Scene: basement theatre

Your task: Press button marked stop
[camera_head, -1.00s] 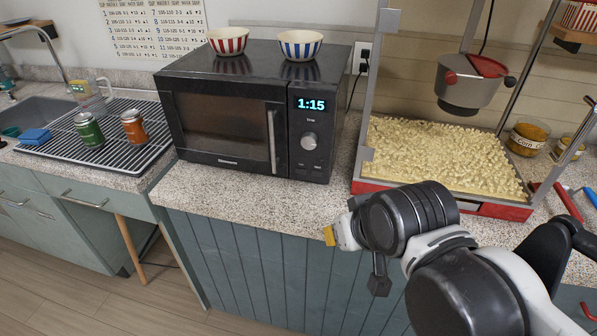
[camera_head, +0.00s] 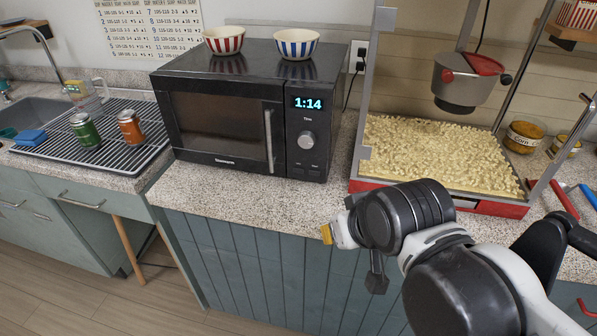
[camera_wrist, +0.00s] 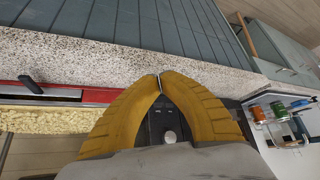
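The black microwave (camera_head: 218,120) stands on the counter, door closed, its display (camera_head: 307,103) reading 1:14. A round grey knob (camera_head: 306,140) sits below the display, with small dark buttons (camera_head: 306,168) under it; their markings are too small to read. My gripper (camera_head: 326,234) is low in front of the counter edge, right of and below the microwave, apart from it. In the wrist view its yellow fingers (camera_wrist: 159,77) meet at the tips with nothing between them. The microwave's control panel and knob (camera_wrist: 170,136) show between the fingers in that view.
A red-striped bowl (camera_head: 224,41) and a blue-striped bowl (camera_head: 296,45) stand on the microwave. A popcorn machine (camera_head: 366,185) stands to its right. Two cans (camera_head: 86,131) are on the drying rack at left. The counter strip (camera_head: 250,203) before the microwave is clear.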

